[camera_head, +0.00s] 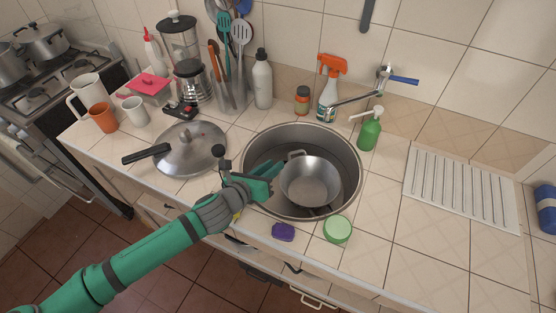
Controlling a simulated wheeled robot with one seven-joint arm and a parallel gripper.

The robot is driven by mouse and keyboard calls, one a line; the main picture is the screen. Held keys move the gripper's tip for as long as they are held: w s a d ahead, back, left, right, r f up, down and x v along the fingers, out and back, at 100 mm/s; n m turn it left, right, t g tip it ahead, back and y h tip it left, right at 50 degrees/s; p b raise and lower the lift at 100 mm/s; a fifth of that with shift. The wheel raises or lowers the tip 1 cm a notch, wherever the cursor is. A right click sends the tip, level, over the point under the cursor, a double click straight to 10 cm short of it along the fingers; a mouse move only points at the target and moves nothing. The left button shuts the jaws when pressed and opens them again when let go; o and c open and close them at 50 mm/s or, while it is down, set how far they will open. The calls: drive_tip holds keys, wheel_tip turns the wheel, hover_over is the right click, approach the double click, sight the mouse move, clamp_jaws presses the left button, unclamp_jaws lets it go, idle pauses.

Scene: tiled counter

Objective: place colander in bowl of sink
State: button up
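A grey metal colander (311,181), round with small side handles, is inside the round bowl of the sink (352,171), toward its right and front side. It looks upright, its open side facing up. Whether its base rests on the sink floor I cannot tell. My gripper (275,177) reaches over the left front rim of the sink, its green fingers pointing at the colander's left side. A gap between the fingers and the colander is hard to judge. The fingers are seen from behind and the side, so their opening is unclear.
A lidded pan (192,149) stands left of the sink. A faucet (365,93), an orange-topped spray bottle (328,92) and a green soap bottle (370,131) stand behind it. A purple sponge (283,232) and a green round tub (337,229) lie in front. The right counter is mostly clear beside the ridged drainboard (461,187).

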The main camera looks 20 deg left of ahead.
drive_tip(key=shift+v, duration=2.25)
drive_tip(key=shift+w, duration=0.1)
